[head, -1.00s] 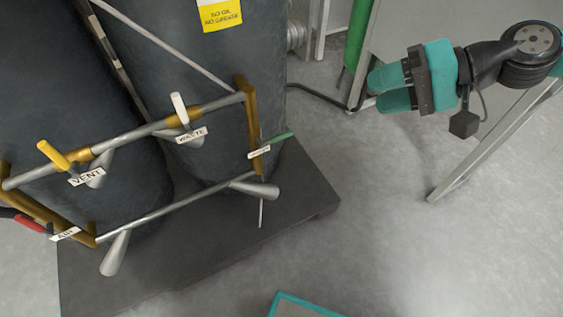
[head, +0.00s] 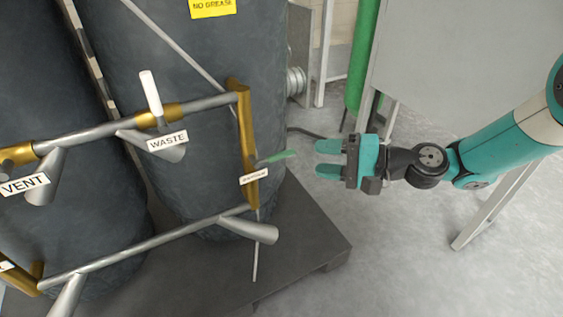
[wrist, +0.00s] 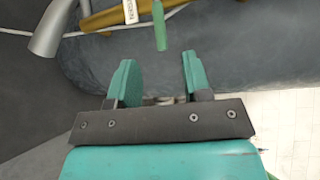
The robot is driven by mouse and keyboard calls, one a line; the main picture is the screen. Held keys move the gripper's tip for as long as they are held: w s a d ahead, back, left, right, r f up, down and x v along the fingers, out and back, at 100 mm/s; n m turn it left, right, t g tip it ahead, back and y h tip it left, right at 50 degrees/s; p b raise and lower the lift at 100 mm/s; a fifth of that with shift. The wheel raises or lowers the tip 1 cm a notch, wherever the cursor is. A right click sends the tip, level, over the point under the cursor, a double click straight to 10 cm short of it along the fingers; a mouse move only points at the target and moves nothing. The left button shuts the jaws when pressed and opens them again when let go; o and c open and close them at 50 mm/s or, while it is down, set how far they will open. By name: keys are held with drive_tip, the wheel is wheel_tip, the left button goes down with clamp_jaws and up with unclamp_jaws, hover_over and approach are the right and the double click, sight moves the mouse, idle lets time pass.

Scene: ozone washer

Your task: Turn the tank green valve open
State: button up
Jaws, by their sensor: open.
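The green valve handle (head: 277,157) sticks out to the right from the brass pipe (head: 246,140) on the tank's right side. A small white label hangs at its base, too small to read. My gripper (head: 318,159) is open and empty. It is to the right of the handle, fingers pointing at it, with a gap between them. In the wrist view the green handle (wrist: 160,25) shows ahead of the fingertips, roughly between the two fingers (wrist: 158,68), and touches neither.
The large dark tanks (head: 190,80) stand on a dark pallet (head: 300,235). A white WASTE lever (head: 151,92) and VENT label (head: 25,186) are on the pipes at left. A green cylinder (head: 362,65) and grey table (head: 460,70) stand at right.

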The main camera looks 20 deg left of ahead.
sight(287, 156)
drive_tip(key=a+b, duration=0.1)
drive_tip(key=a, duration=0.2)
drive_tip(key=a+b, duration=0.1)
drive_tip(key=a, duration=0.2)
drive_tip(key=s+a+f, duration=0.1)
drive_tip(key=a, duration=0.2)
drive_tip(key=shift+a+f+b, duration=0.1)
drive_tip(key=shift+a+b, duration=0.05)
drive_tip(key=shift+b, duration=0.25)
clamp_jaws()
